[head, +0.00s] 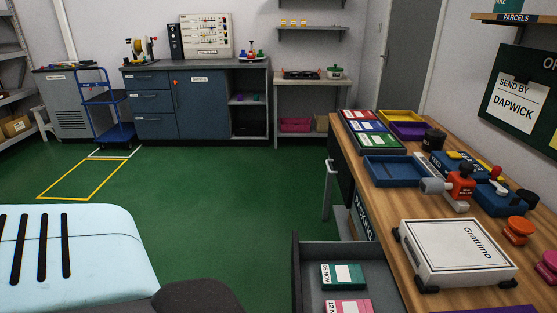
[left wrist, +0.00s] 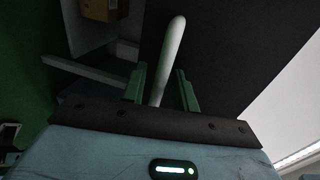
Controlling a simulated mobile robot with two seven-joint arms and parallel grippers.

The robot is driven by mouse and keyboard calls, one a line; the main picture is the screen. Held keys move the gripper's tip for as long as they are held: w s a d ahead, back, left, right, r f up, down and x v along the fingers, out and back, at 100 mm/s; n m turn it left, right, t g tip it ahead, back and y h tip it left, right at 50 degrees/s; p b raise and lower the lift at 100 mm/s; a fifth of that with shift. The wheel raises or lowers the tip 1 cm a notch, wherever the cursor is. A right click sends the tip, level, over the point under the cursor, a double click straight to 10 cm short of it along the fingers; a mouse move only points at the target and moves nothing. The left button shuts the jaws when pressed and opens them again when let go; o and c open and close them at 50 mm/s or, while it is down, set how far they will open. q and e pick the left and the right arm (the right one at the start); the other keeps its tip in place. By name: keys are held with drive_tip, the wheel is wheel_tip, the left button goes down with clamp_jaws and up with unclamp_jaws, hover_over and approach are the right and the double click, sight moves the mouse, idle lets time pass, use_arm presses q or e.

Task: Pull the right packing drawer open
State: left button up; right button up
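The near drawer (head: 296,262) of the packing table (head: 399,262), likely the right one, stands open at the bottom of the head view. Its dark wall shows, with a teal box (head: 343,274) and a pink box (head: 348,306) inside. Its handle is out of that view. In the left wrist view, my left gripper (left wrist: 162,82) has its two green fingers apart. A pale bar (left wrist: 172,50), apparently a handle, passes between them beside a dark panel (left wrist: 235,45). There is a gap at the right finger; contact at the left one is unclear. My right gripper is not in view.
The far drawer (head: 341,172) appears shut, its handle (head: 328,190) jutting out. Green floor (head: 225,200) is clear left of the table. A blue trolley (head: 112,130) stands farther back.

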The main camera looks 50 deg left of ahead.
use_arm(q)
drive_tip(key=v, duration=0.7)
drive_tip(key=shift+s+a, duration=0.25)
drive_tip(key=shift+a, duration=0.05)
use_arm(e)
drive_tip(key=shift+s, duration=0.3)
use_arm(q)
drive_tip(key=shift+d+r, duration=0.1)
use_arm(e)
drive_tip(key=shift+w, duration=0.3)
